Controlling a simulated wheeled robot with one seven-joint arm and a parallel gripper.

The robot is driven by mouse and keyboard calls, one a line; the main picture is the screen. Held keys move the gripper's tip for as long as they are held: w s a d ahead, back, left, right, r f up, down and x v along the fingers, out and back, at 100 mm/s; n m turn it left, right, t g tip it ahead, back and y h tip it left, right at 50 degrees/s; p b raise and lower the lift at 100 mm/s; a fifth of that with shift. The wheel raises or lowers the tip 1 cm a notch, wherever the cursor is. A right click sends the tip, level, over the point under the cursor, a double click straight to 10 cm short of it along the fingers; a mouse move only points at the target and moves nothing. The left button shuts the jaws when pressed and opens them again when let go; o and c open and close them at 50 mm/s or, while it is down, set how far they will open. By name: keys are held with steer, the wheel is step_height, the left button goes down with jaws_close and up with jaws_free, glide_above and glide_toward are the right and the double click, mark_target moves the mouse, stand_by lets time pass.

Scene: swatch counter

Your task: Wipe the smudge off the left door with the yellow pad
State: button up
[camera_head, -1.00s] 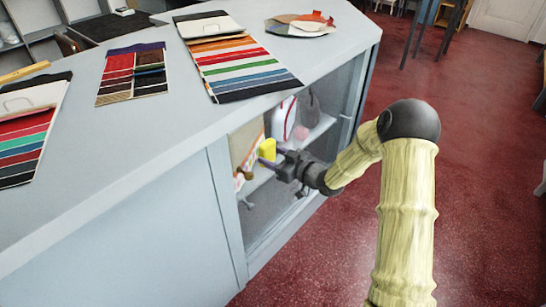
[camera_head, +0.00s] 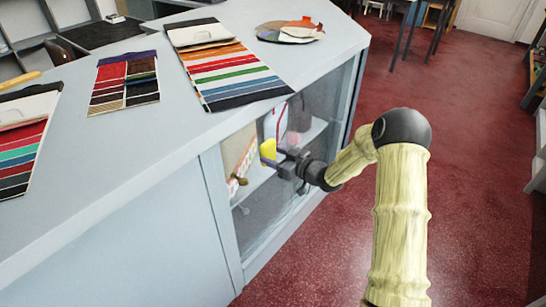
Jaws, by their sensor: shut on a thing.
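The yellow pad (camera_head: 268,149) is at the tip of my gripper (camera_head: 278,156), which is shut on it. The pad is in front of the cabinet's glass front (camera_head: 262,205), close to the glass; I cannot tell whether it touches. I cannot make out a smudge, and the pad and gripper cover part of the glass. I cannot tell clearly where one door ends and the other begins.
Behind the glass are shelves with bags and other goods. The counter top (camera_head: 130,150) above bears striped swatch cards (camera_head: 230,70) and a round swatch fan (camera_head: 291,31). Red floor (camera_head: 480,190) lies open at the right.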

steer(key=shift+w+r, duration=0.1)
steer(key=shift+r, duration=0.05)
steer(key=shift+w+d+p, duration=0.5)
steer(key=shift+w+d, duration=0.8)
steer(key=shift+w, duration=0.2)
steer(key=shift+w+d+p, duration=0.45)
steer(key=shift+w+d, duration=0.8)
steer(key=shift+w, duration=0.2)
steer(key=shift+f+p+v, duration=0.25)
steer(key=shift+p+v, duration=0.2)
steer(key=shift+v, duration=1.05)
steer(key=shift+f+p+v, duration=0.2)
steer(key=shift+p+v, duration=0.2)
steer(key=shift+v, duration=1.05)
steer(key=shift+s+d+f, duration=0.1)
steer(key=shift+d+f, duration=0.05)
steer(key=shift+f+p+v, duration=0.2)
steer(key=shift+p+v, duration=0.25)
steer(key=shift+v, duration=0.95)
